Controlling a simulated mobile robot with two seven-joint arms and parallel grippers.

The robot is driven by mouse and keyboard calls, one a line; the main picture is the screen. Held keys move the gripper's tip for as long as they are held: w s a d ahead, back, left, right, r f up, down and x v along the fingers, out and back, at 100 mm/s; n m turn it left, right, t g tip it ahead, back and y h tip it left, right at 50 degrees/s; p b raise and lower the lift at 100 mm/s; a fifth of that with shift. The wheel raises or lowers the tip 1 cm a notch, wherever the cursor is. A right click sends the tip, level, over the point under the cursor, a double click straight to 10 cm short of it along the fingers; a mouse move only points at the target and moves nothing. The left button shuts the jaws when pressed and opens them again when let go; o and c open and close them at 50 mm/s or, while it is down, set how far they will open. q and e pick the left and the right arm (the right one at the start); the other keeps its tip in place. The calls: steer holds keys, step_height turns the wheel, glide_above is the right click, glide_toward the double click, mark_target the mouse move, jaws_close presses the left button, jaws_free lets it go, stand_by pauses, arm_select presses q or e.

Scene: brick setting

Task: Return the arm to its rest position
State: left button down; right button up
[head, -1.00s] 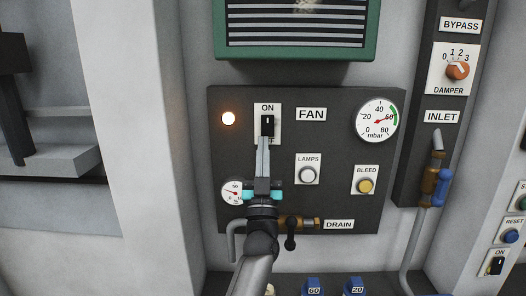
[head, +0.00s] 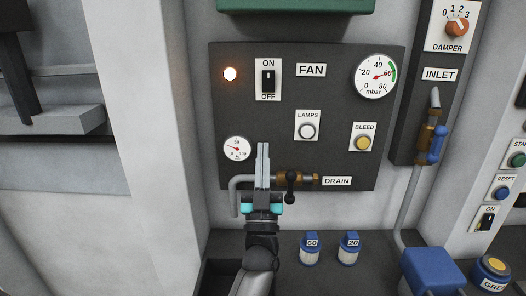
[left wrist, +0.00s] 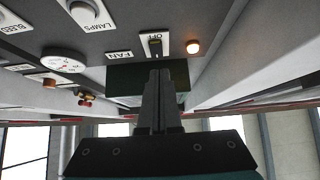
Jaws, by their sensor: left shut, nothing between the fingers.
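My left gripper (head: 263,152) is shut and empty in the head view. Its fingers point up in front of the lower part of the dark fan panel (head: 330,110), below the FAN switch (head: 268,80) and apart from it. The switch is a black rocker on a white plate marked ON and OFF, and the orange lamp (head: 230,74) beside it glows. In the left wrist view the shut fingers (left wrist: 160,80) point toward the panel, with the switch (left wrist: 155,45) beyond their tips. My right gripper is not in view.
The drain pipe with its brass valve (head: 290,181) runs behind and right of my fingers. Two blue-capped jars (head: 310,249) (head: 349,248) and a blue box (head: 433,270) stand on the dark surface below. A grey pillar (head: 160,120) rises to the left.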

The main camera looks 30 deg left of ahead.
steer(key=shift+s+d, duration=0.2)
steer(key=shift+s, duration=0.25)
